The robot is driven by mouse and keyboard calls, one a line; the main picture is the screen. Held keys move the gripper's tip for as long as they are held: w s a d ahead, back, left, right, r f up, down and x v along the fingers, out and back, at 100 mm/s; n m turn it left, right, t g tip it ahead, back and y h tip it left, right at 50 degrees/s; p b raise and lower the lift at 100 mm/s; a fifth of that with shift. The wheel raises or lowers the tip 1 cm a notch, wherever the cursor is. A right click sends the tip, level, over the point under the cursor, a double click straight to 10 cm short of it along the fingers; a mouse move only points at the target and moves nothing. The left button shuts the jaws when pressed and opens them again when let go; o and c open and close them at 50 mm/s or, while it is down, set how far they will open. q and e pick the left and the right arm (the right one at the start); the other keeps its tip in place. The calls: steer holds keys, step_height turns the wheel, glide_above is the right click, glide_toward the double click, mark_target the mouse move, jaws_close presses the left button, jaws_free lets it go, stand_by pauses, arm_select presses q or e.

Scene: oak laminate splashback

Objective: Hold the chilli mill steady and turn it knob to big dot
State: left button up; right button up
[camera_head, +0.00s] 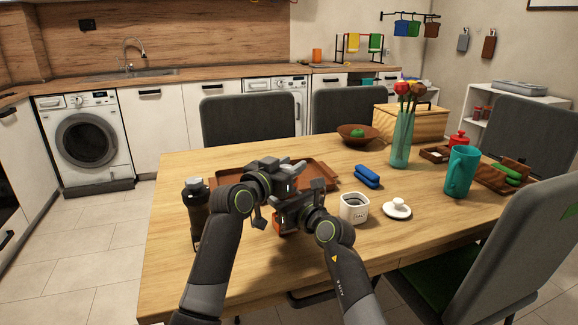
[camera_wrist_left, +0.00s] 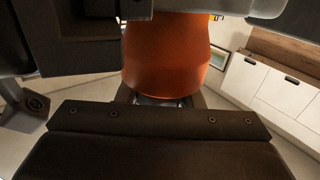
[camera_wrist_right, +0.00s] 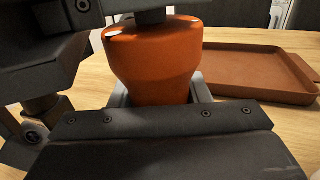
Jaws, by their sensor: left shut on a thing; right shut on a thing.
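The chilli mill has a glossy orange body (camera_head: 283,228), mostly hidden behind my arms in the head view. It fills the upper middle of the left wrist view (camera_wrist_left: 168,55) and of the right wrist view (camera_wrist_right: 152,62). My left gripper (camera_head: 284,170) is shut on the mill, and my right gripper (camera_head: 292,208) is shut on it lower down. The right wrist view shows grey fingers around the body's narrow part and a dark piece above its orange shoulder. The exact grip of the left fingers is hidden. No dot marks show.
A brown tray (camera_head: 322,172) lies behind the mill. A dark bottle (camera_head: 196,215) stands to the left. A white jar (camera_head: 354,208), its lid (camera_head: 397,208) and a blue object (camera_head: 367,177) are to the right. A teal jug (camera_head: 460,172) and glass vase (camera_head: 401,145) stand farther right.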

arm_select(q)
steer(key=shift+s+d+m+g+h, duration=0.15)
steer(key=shift+m+g+h, duration=1.35)
steer(key=shift+g+h, duration=0.15)
steer(key=o, duration=1)
steer(key=v, duration=0.7)
steer(key=shift+a, duration=0.25)
steer(key=shift+s+f, duration=0.1)
